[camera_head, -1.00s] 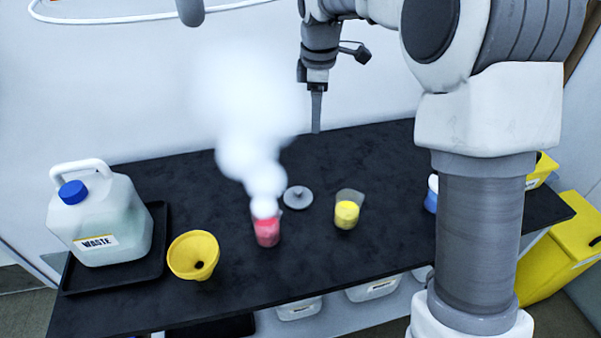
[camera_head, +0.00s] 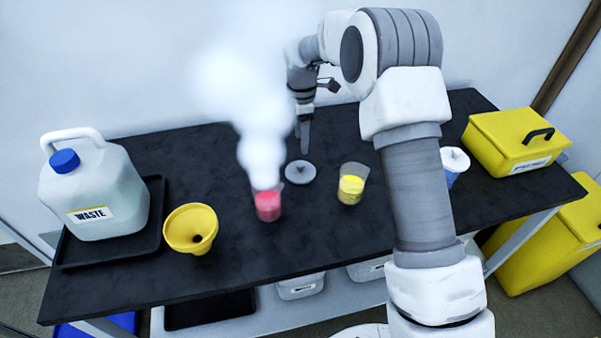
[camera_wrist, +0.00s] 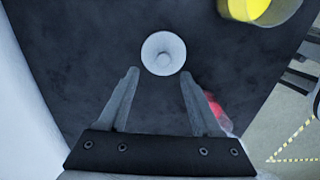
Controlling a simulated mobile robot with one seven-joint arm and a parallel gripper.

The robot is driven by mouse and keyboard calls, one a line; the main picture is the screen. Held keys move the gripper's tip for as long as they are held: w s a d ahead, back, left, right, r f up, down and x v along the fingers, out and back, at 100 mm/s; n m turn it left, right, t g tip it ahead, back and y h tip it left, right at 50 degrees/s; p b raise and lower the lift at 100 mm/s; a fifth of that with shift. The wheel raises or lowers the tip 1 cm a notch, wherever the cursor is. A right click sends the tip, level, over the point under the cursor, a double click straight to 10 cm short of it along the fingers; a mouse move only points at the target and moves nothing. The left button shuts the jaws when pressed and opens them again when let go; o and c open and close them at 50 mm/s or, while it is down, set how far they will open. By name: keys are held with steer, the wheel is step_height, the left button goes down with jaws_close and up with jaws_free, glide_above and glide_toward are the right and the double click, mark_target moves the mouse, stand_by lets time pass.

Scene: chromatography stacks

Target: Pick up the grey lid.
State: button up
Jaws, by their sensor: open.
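The grey lid (camera_head: 300,172) is a round disc with a small knob, lying flat on the black tabletop behind the two beakers. In the wrist view the lid (camera_wrist: 163,54) lies just beyond the fingertips, roughly centred between them. My gripper (camera_wrist: 160,72) is open and empty, pointing down. In the head view my gripper (camera_head: 304,150) is above and slightly behind the lid, apart from it.
A beaker of red liquid (camera_head: 268,208) gives off thick white vapour (camera_head: 262,150). A beaker of yellow material (camera_head: 351,190), a yellow funnel (camera_head: 190,230), a waste jug (camera_head: 95,190) on a black tray (camera_head: 150,235), and a yellow box (camera_head: 515,140) stand around on the table (camera_head: 230,275).

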mark_target(300, 164)
step_height(300, 164, down, 3)
steer(key=shift+r, duration=0.1)
steer(key=f, duration=0.2)
steer(key=s+f+b, duration=0.1)
steer(key=f, duration=0.1)
steer(key=shift+a+f, duration=0.1)
steer(key=shift+f, duration=0.5)
jaws_close()
